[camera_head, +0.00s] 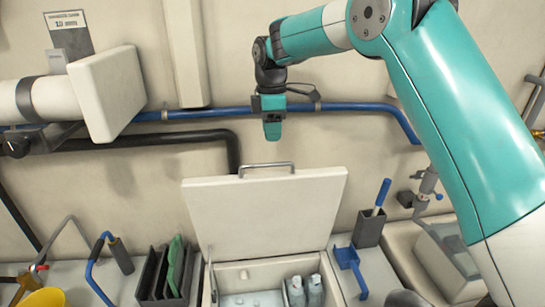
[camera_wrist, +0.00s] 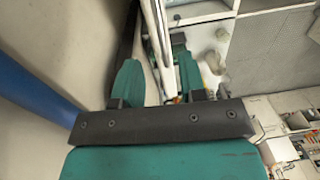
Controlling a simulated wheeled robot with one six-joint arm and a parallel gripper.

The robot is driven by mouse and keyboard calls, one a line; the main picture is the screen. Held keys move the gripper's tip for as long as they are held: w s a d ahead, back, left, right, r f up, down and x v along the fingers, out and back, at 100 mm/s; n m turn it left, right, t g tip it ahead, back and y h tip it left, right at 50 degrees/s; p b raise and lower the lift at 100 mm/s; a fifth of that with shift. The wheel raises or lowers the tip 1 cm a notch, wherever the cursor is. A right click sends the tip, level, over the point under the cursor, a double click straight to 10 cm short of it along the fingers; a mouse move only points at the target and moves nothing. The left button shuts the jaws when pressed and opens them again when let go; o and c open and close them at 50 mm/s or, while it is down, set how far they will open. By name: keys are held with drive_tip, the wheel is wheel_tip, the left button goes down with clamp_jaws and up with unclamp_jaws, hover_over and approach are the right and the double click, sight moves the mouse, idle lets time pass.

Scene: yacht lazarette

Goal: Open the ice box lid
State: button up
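The ice box lid (camera_head: 265,215) is a cream panel standing raised, leaning back toward the wall, in the head view. Its metal handle (camera_head: 266,165) is on the top edge. Below it the ice box (camera_head: 236,272) is open and its inside shows. My gripper (camera_head: 272,136) points down just above the handle, with a visible gap between them. In the wrist view the two teal fingers (camera_wrist: 158,85) stand apart, with a pale bar, perhaps the handle or lid edge, running beyond and between them. I see nothing held.
Grey bottles (camera_head: 304,290) stand in the box. A blue pipe (camera_head: 345,107) and a black pipe (camera_head: 160,138) run along the wall behind. A dark rack (camera_head: 158,277) is left of the box; a grey holder with a blue-handled tool (camera_head: 369,228) is right. A yellow container (camera_head: 42,298) is lower left.

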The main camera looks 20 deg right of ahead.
drive_tip(key=f, duration=0.2)
drive_tip(key=f+p, duration=0.1)
drive_tip(key=f, duration=0.2)
drive_tip(key=f+p, duration=0.1)
drive_tip(key=f, duration=0.2)
drive_tip(key=shift+s, duration=0.25)
drive_tip(key=shift+c, duration=0.5)
drive_tip(key=shift+a, duration=0.1)
clamp_jaws()
